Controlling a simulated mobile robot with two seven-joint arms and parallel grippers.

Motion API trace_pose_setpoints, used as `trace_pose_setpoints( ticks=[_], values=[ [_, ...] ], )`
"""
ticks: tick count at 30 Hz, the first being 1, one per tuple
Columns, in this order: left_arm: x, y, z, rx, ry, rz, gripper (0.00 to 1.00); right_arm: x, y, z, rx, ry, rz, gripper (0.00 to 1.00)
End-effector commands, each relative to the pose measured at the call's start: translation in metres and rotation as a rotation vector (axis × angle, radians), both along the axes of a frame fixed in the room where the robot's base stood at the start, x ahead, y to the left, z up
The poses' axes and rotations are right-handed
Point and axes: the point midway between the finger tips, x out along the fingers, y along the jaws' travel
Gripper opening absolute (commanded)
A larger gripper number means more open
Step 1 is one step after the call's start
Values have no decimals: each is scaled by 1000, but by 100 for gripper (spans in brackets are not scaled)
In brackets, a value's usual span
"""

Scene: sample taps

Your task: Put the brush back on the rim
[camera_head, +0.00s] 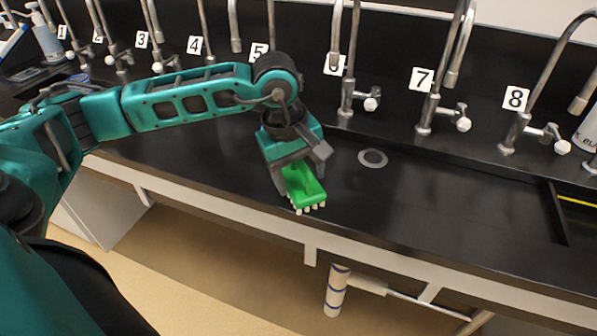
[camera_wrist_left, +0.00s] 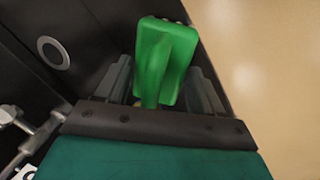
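The green brush (camera_head: 305,188) with pale bristles is between the fingers of my left gripper (camera_head: 300,165), close to the front rim (camera_head: 260,216) of the black sink counter. Its bristles point down and toward the front. The fingers appear closed around its handle end. The brush also shows in the left wrist view (camera_wrist_left: 167,60), between the two dark fingers of the left gripper (camera_wrist_left: 160,85), with pale floor beyond it. Whether the bristles touch the rim, I cannot tell. My right gripper is not in view.
A round drain (camera_head: 373,158) lies right of the gripper. Numbered taps stand along the back, among them tap 7 (camera_head: 430,105) and tap 8 (camera_head: 515,130). A dark recess (camera_head: 575,215) is at the right. The counter between drain and recess is clear. A white pipe (camera_head: 337,292) hangs below.

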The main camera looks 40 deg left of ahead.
Motion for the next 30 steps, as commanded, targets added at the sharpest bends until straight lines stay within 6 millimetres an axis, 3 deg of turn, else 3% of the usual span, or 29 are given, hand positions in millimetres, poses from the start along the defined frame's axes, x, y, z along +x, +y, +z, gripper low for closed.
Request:
trace_pose_setpoints(
  ticks=[6,17,30],
  values=[
    [0,0,1,0,0,0,90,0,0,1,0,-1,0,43],
    [0,0,7,0,-1,0,90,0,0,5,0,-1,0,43],
    [-13,8,93,-1,-5,0,90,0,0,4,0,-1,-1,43]
  ],
)
